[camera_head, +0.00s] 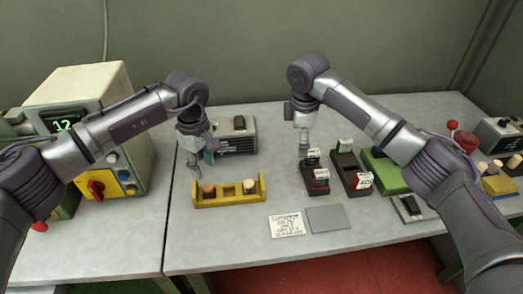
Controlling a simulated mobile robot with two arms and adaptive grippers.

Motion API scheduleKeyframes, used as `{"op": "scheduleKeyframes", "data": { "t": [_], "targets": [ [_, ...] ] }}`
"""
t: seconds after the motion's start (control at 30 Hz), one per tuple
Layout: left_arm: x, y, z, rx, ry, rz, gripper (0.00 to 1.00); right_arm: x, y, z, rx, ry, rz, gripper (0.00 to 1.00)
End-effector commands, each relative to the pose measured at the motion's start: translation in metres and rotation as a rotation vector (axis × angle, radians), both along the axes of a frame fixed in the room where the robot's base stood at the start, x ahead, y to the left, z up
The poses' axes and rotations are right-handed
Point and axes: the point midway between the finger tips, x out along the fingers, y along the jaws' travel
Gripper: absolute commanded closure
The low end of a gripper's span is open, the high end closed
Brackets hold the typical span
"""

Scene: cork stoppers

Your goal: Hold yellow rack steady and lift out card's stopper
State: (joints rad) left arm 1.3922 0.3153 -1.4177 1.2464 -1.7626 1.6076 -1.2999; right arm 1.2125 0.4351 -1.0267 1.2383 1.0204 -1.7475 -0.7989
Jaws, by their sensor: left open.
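The yellow rack (230,201) stands on the table left of centre. A brown cork stopper (208,190) sits in its left end and a paler stopper (250,186) towards its right end; the middle looks empty. A white card (287,225) with handwriting lies in front and to the right; its words are too small to read surely. My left gripper (198,167) is open, pointing down just above and behind the rack's left end. My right gripper (303,146) points down behind the dark holders; its finger opening cannot be made out.
A grey plate (324,219) lies right of the card. Dark holders (345,163) with labelled blocks and a green block (384,172) stand to the right. A grey box (235,138) stands behind the rack, a control machine (95,110) at left. The front table edge is clear.

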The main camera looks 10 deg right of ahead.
Motion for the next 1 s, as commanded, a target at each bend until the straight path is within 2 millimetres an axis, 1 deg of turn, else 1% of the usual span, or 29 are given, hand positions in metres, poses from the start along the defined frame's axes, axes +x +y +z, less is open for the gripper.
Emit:
{"op": "scheduleKeyframes", "data": {
  "t": [0.03, 0.1, 0.2, 0.3, 0.43, 0.57, 1.0],
  "targets": [
    [0.000, 0.000, 0.000, 0.000, 0.000, 0.000, 0.58, -0.007, 0.027, 0.002, 0.012, 0.022, 0.033, 0.00],
    [0.000, 0.000, 0.000, 0.000, 0.000, 0.000, 0.58, -0.018, 0.056, 0.004, 0.024, 0.050, 0.066, 0.00],
    [0.000, 0.000, 0.000, 0.000, 0.000, 0.000, 0.58, -0.031, 0.085, 0.007, 0.034, 0.082, 0.100, 0.00],
    [0.000, 0.000, 0.000, 0.000, 0.000, 0.000, 0.58, -0.039, 0.103, 0.009, 0.038, 0.103, 0.123, 0.00],
    [0.000, 0.000, 0.000, 0.000, 0.000, 0.000, 0.58, -0.044, 0.111, 0.005, 0.038, 0.115, 0.133, 0.00],
    [0.000, 0.000, 0.000, 0.000, 0.000, 0.000, 0.58, -0.045, 0.112, -0.009, 0.038, 0.118, 0.134, 0.00],
    [0.000, 0.000, 0.000, 0.000, 0.000, 0.000, 0.58, -0.045, 0.111, -0.093, 0.039, 0.118, 0.133, 0.00]
  ]
}}
